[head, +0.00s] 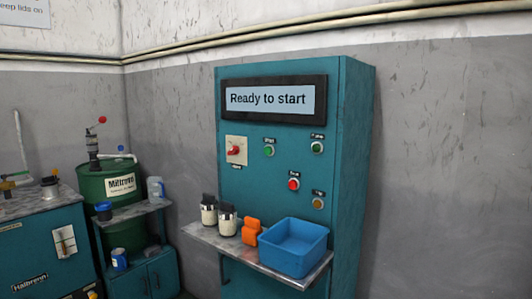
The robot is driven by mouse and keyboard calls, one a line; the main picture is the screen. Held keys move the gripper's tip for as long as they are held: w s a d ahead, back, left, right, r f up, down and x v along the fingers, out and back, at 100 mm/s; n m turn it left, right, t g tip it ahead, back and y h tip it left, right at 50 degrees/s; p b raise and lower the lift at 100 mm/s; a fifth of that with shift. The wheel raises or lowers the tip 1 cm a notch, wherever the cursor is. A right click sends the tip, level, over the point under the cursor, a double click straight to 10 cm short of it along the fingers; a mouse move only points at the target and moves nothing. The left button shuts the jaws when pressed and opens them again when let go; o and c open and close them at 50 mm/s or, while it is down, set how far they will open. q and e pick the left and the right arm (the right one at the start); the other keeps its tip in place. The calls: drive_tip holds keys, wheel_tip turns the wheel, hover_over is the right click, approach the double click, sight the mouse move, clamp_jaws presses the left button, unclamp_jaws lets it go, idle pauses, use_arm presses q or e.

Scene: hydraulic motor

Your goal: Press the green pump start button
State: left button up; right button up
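The teal control cabinet (345,190) stands against the grey wall, with a display (268,98) reading "Ready to start". Two green buttons sit below the display: a left green button (269,151) and a right green button (317,147) near the panel's right edge. Their small labels are too blurred to read surely, so I cannot tell which one is the pump start. A red button (294,184) and an amber button (318,203) are lower down. A red rotary switch (234,151) on a pale plate is at the left. Neither gripper is in view.
A metal shelf (215,240) juts out below the buttons. It holds two jars (209,211), an orange object (250,232) and a blue bin (293,248). At left are a green drum (92,185), a small side table and a teal bench (30,250).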

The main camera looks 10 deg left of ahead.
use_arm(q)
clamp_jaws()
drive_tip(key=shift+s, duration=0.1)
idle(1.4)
